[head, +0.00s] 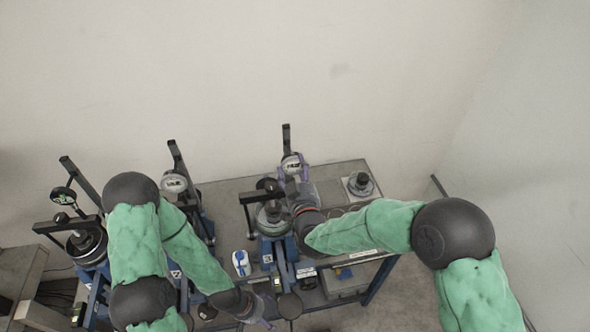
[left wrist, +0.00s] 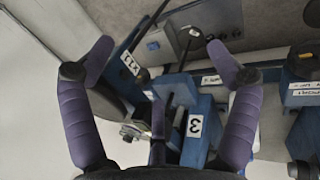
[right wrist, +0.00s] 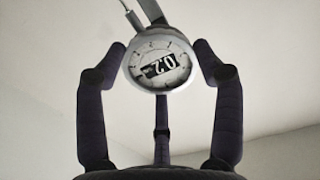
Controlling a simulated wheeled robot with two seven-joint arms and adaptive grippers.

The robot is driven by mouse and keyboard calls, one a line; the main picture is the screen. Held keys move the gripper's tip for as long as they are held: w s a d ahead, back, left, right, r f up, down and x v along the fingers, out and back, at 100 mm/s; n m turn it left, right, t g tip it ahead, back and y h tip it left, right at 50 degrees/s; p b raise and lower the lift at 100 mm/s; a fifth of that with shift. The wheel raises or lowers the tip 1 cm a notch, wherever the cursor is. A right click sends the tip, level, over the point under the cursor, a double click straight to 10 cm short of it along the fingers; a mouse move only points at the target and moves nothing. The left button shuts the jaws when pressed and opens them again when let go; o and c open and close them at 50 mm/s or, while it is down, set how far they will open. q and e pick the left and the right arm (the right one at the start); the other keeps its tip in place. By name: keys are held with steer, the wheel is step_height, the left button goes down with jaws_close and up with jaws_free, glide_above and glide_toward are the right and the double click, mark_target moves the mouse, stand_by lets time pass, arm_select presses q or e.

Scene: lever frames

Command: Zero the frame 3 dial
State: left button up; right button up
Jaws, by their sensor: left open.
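The frame 3 dial (head: 292,164) is a round white gauge on a black post at the back of the rightmost lever frame (head: 276,250). In the right wrist view the dial (right wrist: 158,60) shows a tilted dark display that seems to read 0.2. My right gripper (head: 293,180) is open, with fingers on both sides of the dial; the left fingertip is close to its rim, contact unclear. My left gripper (head: 266,309) is open and low at the front of the frame. In the left wrist view a blue block with a "3" label (left wrist: 194,126) shows between its fingers.
Two other lever frames stand to the left, with a middle dial (head: 174,183) and a left dial (head: 63,196). A round weight (head: 360,184) sits at the table's right. A small blue and white object (head: 241,263) lies beside frame 3. Wall space behind is clear.

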steer(key=shift+w+r+m+b, duration=0.1)
steer(key=shift+m+b, duration=0.3)
steer(key=shift+b, duration=0.4)
steer(key=m+b, duration=0.5)
steer(key=b, duration=0.3)
steer(key=m+b, duration=0.5)
steer(key=b, duration=0.3)
steer(key=shift+d+r, duration=0.15)
steer(key=shift+r+m+b, duration=0.15)
steer(key=shift+m+b, duration=0.45)
steer(key=shift+b, duration=0.25)
steer(key=shift+r, duration=0.1)
steer(key=o, duration=1.2)
steer(key=shift+w, duration=0.1)
steer(key=shift+c, duration=0.2)
steer(key=shift+d+f, duration=0.1)
steer(key=shift+f, duration=0.15)
steer(key=shift+s+f, duration=0.15)
steer(key=shift+s, duration=0.1)
